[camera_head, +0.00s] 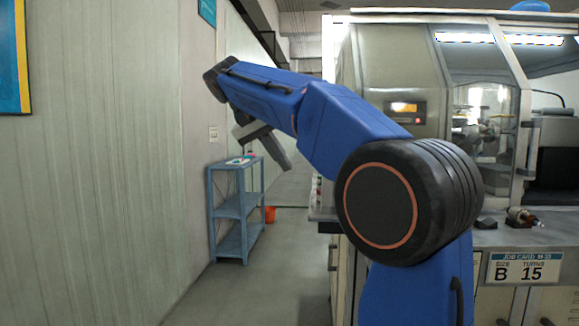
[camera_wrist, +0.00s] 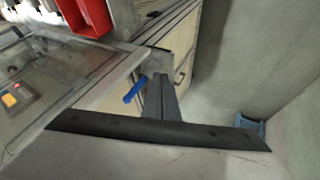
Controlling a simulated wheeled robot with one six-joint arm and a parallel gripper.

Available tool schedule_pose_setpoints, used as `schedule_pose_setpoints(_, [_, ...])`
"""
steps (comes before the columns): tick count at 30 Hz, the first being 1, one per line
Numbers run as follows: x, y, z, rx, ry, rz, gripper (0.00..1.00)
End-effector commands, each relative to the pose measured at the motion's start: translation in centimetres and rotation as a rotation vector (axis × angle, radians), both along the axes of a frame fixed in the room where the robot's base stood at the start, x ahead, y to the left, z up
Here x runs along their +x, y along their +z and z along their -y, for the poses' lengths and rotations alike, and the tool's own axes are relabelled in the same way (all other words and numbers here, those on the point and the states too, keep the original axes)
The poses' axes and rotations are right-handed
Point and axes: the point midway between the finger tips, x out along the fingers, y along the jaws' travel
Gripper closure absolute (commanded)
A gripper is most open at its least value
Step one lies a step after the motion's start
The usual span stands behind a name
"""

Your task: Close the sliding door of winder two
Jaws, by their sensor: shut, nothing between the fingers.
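A winder (camera_head: 400,60) stands on the right in the head view, with a clear framed door pane (camera_head: 480,95) on its front. An upright bar handle (camera_head: 531,150) shows at the pane's right side. Right of that bar the front looks open onto a dark interior. I see no number that tells which winder this is. My gripper (camera_head: 286,166) hangs in the air left of the winder, well apart from the door. In the wrist view my gripper (camera_wrist: 162,82) is shut and empty.
A job card (camera_head: 524,267) reading B and 15 is on the bench front. In the wrist view a blue rod-shaped part (camera_wrist: 135,88) and a red bin (camera_wrist: 86,15) show.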

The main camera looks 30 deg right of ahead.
Motion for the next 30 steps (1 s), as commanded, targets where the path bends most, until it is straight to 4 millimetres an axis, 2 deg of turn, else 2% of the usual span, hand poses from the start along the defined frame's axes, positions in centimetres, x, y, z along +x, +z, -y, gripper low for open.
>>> schedule_pose_setpoints(14, [0.3,-6.7,5.1,0.000,-0.001,-0.003,1.00])
schedule_pose_setpoints(21, [-1.4,-6.5,7.4,0.001,0.000,-0.001,1.00])
schedule_pose_setpoints(30, [-1.9,-6.5,8.2,0.001,0.001,0.000,1.00])
